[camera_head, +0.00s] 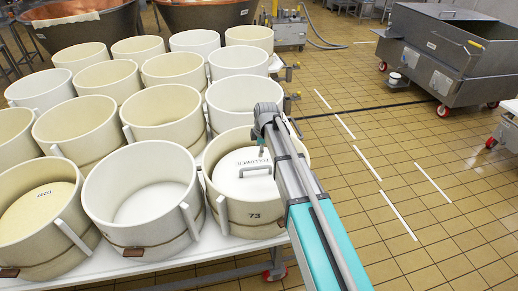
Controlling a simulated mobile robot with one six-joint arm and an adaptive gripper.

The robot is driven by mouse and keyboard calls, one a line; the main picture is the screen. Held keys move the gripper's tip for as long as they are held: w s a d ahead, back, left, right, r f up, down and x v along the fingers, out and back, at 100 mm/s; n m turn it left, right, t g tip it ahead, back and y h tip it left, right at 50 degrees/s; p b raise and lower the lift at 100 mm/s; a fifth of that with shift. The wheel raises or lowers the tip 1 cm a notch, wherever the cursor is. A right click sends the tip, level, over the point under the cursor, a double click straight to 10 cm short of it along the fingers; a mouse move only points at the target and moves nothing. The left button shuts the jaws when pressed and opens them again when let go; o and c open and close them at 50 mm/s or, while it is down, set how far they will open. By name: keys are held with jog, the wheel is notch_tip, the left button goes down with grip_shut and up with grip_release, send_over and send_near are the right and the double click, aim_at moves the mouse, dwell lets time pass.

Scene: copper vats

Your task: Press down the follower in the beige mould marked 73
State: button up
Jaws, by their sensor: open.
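The beige mould marked 73 (252,217) stands at the front right corner of the white table. Inside it lies a white round follower (232,184) with lettering on top and a raised handle (255,169). My arm reaches in from the lower right, and my gripper (262,128) is over the far right part of this mould, above the follower. My arm hides the mould's right side and part of the follower. The fingertips are small and partly hidden, and nothing shows held between them. I cannot tell whether they touch anything.
Several other moulds stand close around, such as a white one (140,190) just left and one marked 0207 (38,215) further left. The white table (165,268) is nearly full. A steel cart (450,55) stands far right. The tiled floor (400,180) between is open.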

aim_at(256, 168)
jog(key=shift+w+a+f+b, duration=0.25)
jog(key=shift+f+b, duration=1.9)
jog(key=shift+f, duration=0.05)
jog(key=shift+w+a+f+b, duration=0.25)
jog(key=shift+a+f+b, duration=0.05)
jog(key=shift+f+b, duration=1.9)
jog(key=shift+w+a+f+b, duration=0.25)
jog(key=shift+f+b, duration=1.9)
jog(key=shift+f, duration=0.05)
grip_shut()
jog(key=shift+s+f, duration=0.2)
jog(key=shift+w+r, duration=0.1)
jog(key=shift+w, duration=0.1)
grip_release()
